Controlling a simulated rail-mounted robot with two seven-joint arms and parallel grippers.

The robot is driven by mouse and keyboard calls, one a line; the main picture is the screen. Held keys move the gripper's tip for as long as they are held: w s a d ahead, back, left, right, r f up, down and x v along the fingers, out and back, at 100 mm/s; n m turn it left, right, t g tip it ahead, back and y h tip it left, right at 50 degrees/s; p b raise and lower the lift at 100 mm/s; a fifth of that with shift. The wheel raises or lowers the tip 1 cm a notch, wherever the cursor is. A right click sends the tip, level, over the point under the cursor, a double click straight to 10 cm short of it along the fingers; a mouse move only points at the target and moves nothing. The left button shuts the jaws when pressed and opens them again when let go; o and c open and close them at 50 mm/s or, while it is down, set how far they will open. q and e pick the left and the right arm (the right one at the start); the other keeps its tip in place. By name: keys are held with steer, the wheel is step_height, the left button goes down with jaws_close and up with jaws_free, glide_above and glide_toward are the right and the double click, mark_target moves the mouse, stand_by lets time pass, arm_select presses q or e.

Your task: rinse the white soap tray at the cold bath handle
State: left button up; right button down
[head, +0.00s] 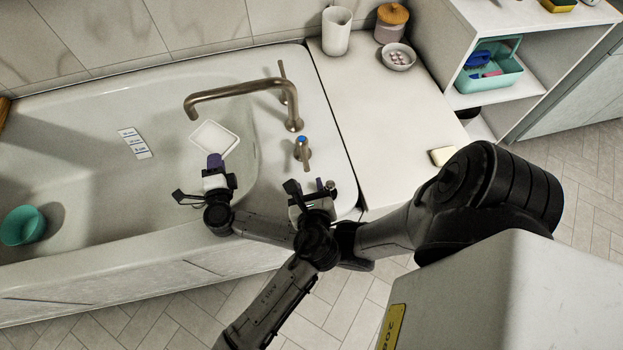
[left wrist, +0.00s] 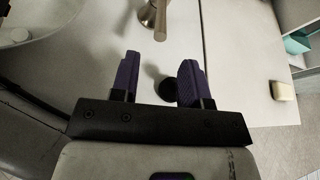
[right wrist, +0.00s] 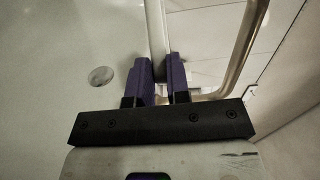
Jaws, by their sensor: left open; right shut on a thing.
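The white soap tray (head: 215,138) is held over the bath basin, close to the spout's outlet end in the head view. My right gripper (head: 215,163) is shut on its near edge. In the right wrist view the tray (right wrist: 155,28) shows nearly edge-on between the purple fingers (right wrist: 160,72). The cold bath handle (head: 302,150), with a blue mark on top, stands on the bath rim. My left gripper (head: 312,187) is open and empty, on the near side of the handle and apart from it. The handle (left wrist: 158,16) shows beyond the left fingertips (left wrist: 158,70).
The bronze spout (head: 235,91) arches over the basin; no water shows. A second handle (head: 283,82) stands behind it. A teal cup (head: 22,225) and a labelled white strip (head: 134,143) are in the bath. A soap bar (head: 443,156) lies on the white counter (head: 380,120). My forearms cross closely.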

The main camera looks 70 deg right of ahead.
arm_select(q)
steer(key=shift+v, duration=2.3)
steer(key=shift+c, duration=0.4)
